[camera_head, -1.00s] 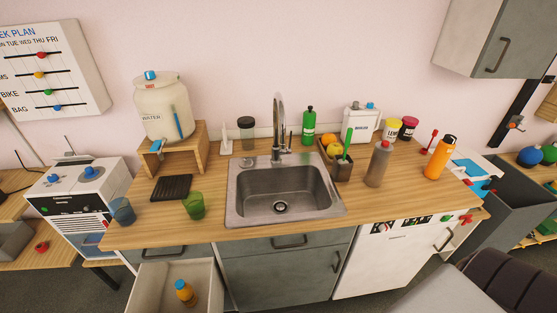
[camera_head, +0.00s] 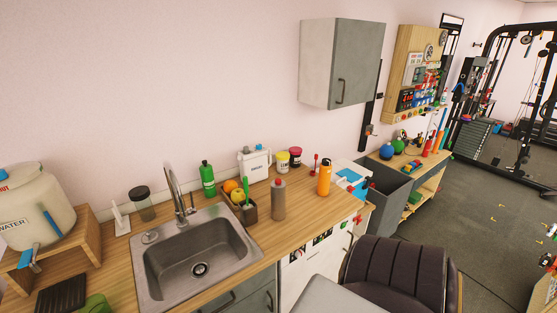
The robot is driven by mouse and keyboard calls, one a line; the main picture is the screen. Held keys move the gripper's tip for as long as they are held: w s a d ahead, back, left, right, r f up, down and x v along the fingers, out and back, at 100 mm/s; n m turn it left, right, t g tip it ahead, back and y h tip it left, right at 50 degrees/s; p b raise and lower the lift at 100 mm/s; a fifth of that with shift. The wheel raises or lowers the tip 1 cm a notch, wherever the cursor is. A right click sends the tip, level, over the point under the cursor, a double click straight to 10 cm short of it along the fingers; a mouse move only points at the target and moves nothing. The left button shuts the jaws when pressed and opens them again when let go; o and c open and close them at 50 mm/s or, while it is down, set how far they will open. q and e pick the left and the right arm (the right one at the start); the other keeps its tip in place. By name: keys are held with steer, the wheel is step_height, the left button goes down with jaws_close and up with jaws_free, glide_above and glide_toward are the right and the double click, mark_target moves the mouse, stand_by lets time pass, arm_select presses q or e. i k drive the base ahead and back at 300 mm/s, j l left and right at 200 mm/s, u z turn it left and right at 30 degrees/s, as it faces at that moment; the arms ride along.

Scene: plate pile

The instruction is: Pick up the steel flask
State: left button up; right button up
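A grey bottle (camera_head: 278,201) with a pinkish cap stands upright on the wooden counter, right of the sink; it looks like the steel flask. Neither of my grippers shows in the head view.
The sink (camera_head: 197,270) is left of the flask. A green bottle (camera_head: 208,179), fruit, a white canister (camera_head: 255,164) and two small jars stand behind. A dark padded chair (camera_head: 400,270) stands in front of the counter's right end. Bare counter lies in front of the flask.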

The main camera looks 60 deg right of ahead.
mark_target(277, 191)
steer(key=l+z, duration=0.1)
steer(key=z, duration=0.3)
steer(key=l+z, duration=0.1)
steer(key=z, duration=0.3)
steer(key=l+z, duration=0.1)
steer(key=z, duration=0.35)
steer(key=l+z, duration=0.1)
steer(key=z, duration=0.3)
steer(key=i+j, duration=0.05)
